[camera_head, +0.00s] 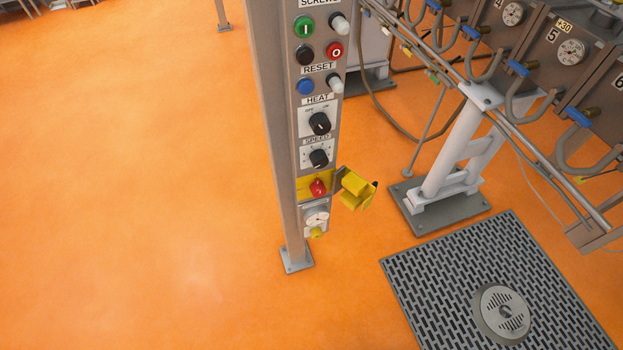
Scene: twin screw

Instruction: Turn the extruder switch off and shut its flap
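A grey control post stands in the middle of the view with a panel on its right face. Low on the panel is a red rotary switch (318,188) on a yellow plate (303,185). A yellow flap (356,189) sticks out to the right of this switch and stands open, away from the panel. The exact angle of the red switch's handle is too small to tell. My gripper is not in view.
Above are the black SPEED knob (319,158), the black HEAT knob (320,123) and several push buttons. Extruder barrel sections and pipes (530,60) fill the upper right. A floor grate (420,285) lies at lower right. The orange floor (130,200) at left is clear.

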